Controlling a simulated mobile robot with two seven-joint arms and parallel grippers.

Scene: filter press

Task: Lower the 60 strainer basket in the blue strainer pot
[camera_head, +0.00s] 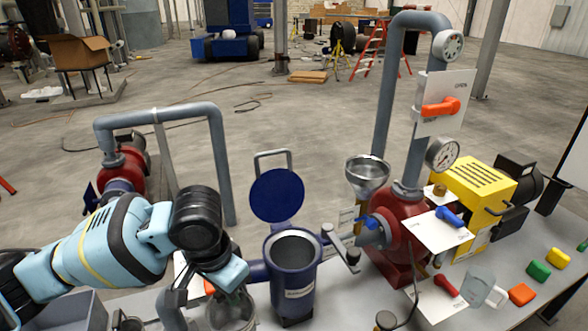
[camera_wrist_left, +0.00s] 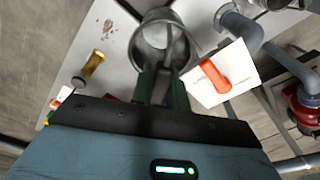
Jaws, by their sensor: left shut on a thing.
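The blue strainer pot (camera_head: 290,278) stands on the table in the head view, open at the top. Its round blue lid (camera_head: 277,195) is swung up at the back. A grey metal strainer basket (camera_head: 232,314) is left of the pot, partly hidden under my left gripper (camera_head: 224,286). In the left wrist view, my left gripper (camera_wrist_left: 162,88) is shut at the near side of the round, open-topped basket (camera_wrist_left: 150,36). The exact grip point and any 60 mark cannot be made out. My right gripper is not in view.
A red pump (camera_head: 397,235) with a steel funnel (camera_head: 367,172) stands right of the pot. A lever arm (camera_head: 345,247) sits close to the pot's right side. A grey pipe (camera_head: 216,150) rises behind my left arm. A brown-yellow cylinder (camera_wrist_left: 93,63) lies on the table.

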